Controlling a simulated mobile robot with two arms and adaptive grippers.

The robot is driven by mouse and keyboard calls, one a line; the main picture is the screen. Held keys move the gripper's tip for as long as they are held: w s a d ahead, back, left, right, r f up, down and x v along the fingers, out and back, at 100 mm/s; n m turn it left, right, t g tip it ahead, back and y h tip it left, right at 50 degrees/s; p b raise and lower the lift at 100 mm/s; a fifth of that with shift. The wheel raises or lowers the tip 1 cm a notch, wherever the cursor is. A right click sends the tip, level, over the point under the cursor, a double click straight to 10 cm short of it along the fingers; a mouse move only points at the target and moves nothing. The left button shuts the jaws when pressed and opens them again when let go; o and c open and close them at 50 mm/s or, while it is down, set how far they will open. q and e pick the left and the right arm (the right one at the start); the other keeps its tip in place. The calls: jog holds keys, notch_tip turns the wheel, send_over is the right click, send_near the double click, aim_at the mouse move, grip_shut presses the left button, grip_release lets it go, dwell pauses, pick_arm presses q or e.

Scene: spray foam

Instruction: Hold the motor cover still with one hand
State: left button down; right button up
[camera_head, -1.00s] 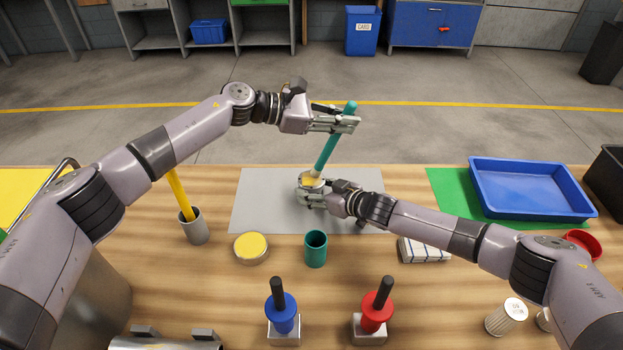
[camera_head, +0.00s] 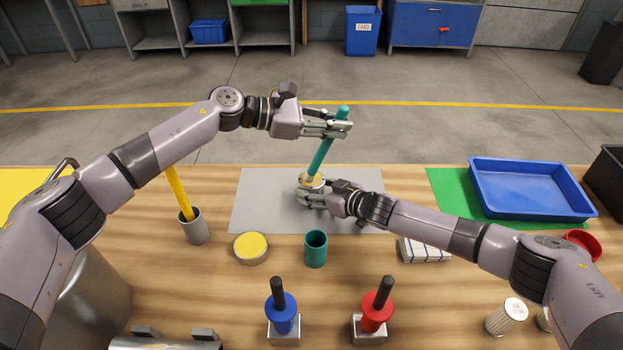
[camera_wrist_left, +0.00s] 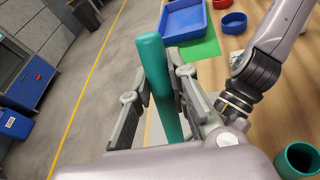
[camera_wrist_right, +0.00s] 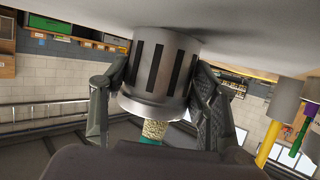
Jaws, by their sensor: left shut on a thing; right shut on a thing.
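The motor cover (camera_wrist_right: 162,72) is a grey metal cylinder with dark vertical slots, standing on the grey mat (camera_head: 262,200). My right gripper (camera_head: 308,190) is shut around its sides, one finger on each side in the right wrist view. My left gripper (camera_head: 338,128) is shut on a teal rod (camera_head: 321,158) above the cover. The rod leans, its upper end to the right. Its tan speckled tip (camera_wrist_right: 153,130) is at the cover's upper end; how far it reaches in is hidden. In the head view, my right gripper hides most of the cover.
Near the mat are a yellow-topped tin (camera_head: 251,248), a teal cup (camera_head: 316,249) and a grey cup (camera_head: 194,227) with a yellow rod. Blue and red handled tools (camera_head: 284,315) (camera_head: 373,315) stand in front. A blue tray (camera_head: 530,190) lies on green at right. The mat's left part is clear.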

pick_arm(q)
jog(key=shift+d, duration=0.1)
pick_arm(e)
jog(key=shift+f, duration=0.1)
pick_arm(q)
jog(key=shift+w+d, duration=0.85)
jog(key=shift+w, duration=0.05)
jog(key=shift+a, duration=0.15)
jog(key=shift+s+a+f, duration=0.1)
jog(key=shift+s+a, duration=0.7)
jog(key=shift+s, duration=0.1)
